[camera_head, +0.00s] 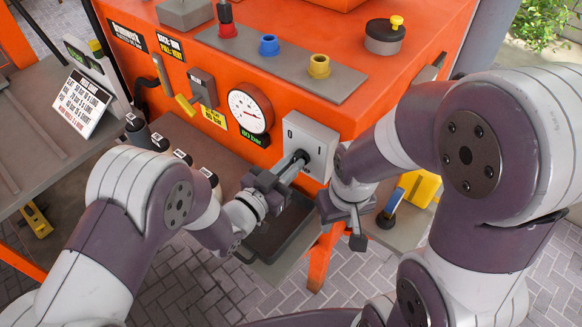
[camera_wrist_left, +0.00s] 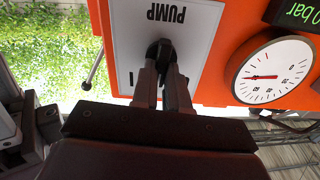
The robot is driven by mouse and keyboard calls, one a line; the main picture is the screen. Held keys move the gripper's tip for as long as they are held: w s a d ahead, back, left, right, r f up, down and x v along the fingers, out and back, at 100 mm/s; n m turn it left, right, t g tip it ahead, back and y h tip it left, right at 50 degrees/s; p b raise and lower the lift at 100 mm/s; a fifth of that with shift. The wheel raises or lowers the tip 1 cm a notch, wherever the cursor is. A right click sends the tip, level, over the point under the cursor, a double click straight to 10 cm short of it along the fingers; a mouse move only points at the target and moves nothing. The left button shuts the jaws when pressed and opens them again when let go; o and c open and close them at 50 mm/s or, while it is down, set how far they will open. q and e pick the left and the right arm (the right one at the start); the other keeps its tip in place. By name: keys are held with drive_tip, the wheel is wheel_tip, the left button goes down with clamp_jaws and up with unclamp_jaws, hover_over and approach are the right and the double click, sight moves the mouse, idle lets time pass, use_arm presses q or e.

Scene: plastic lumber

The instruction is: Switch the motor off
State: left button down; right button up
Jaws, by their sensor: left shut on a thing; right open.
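The motor switch box (camera_head: 315,138) is a light grey plate on the orange machine front, with a "0" mark at its upper left. In the left wrist view the plate (camera_wrist_left: 190,45) appears upside down and reads PUMP. My left gripper (camera_head: 288,172) is shut on the switch's dark knob (camera_wrist_left: 160,48), with its fingers on either side of it. The fingers hide much of the knob, so its exact setting is hard to tell. My right gripper (camera_head: 346,222) is open and empty, just right of and below the box.
A round pressure gauge (camera_head: 246,112) sits left of the switch box, above a green "80 bar" display. A dark tray (camera_head: 278,232) lies below my left gripper.

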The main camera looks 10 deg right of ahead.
use_arm(q)
drive_tip(key=n, duration=0.4)
drive_tip(key=shift+w+a+b, duration=0.1)
drive_tip(key=shift+w+b, duration=0.05)
drive_tip(key=shift+b, duration=0.15)
drive_tip(key=shift+w+n, duration=0.1)
drive_tip(key=shift+n, duration=2)
drive_tip(key=c, duration=1.1)
unclamp_jaws()
drive_tip(key=shift+a, duration=0.1)
drive_tip(key=shift+c, duration=0.2)
